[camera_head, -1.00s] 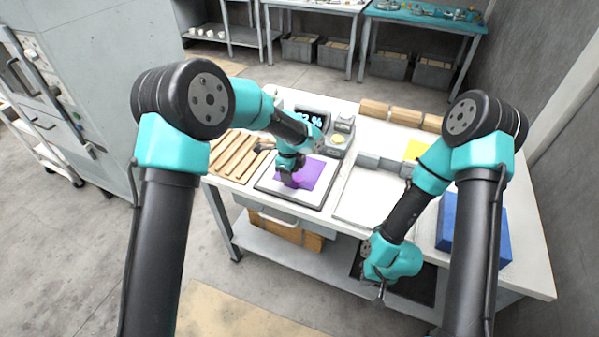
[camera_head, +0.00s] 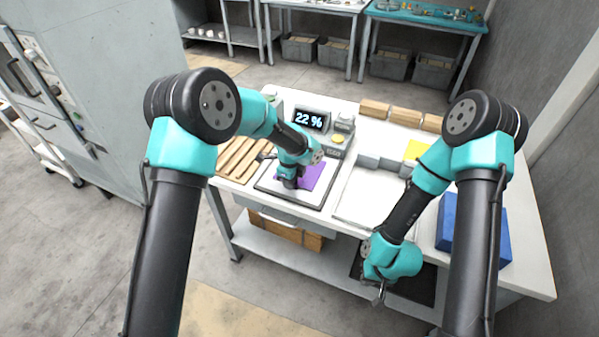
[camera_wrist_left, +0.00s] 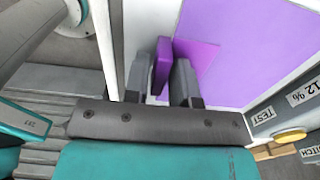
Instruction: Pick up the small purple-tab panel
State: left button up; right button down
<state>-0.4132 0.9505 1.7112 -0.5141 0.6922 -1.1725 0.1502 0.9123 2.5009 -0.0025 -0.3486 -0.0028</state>
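A flat purple panel (camera_head: 312,174) lies on a pale square plate on the bench. In the left wrist view the purple sheet (camera_wrist_left: 255,45) shows with a small upright purple tab (camera_wrist_left: 162,66). My left gripper (camera_head: 288,183) is down over the left part of the panel. In the left wrist view its fingers (camera_wrist_left: 161,82) stand on both sides of the tab. The tab sits close to the right finger, and a narrow gap shows toward the left one. My right gripper (camera_head: 381,293) hangs in front of the bench, away from the panel; its finger opening is too small to judge.
A device with a display reading 22 % (camera_head: 311,120) stands behind the plate. Wooden strips (camera_head: 236,155) lie to the left. A white board (camera_head: 368,198), grey blocks and a blue block (camera_head: 474,228) are to the right. Wooden blocks (camera_head: 405,115) line the back edge.

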pick_arm(q)
grip_shut()
jog(key=shift+r, duration=0.1)
jog(key=shift+r, duration=0.5)
notch_tip(320, 180, up, 3)
jog(key=shift+s+f, duration=0.1)
jog(key=shift+f, duration=0.1)
jog(key=s+r, duration=0.1)
jog(key=s, duration=1.4)
jog(key=shift+s, duration=0.4)
jog(key=shift+r, duration=0.1)
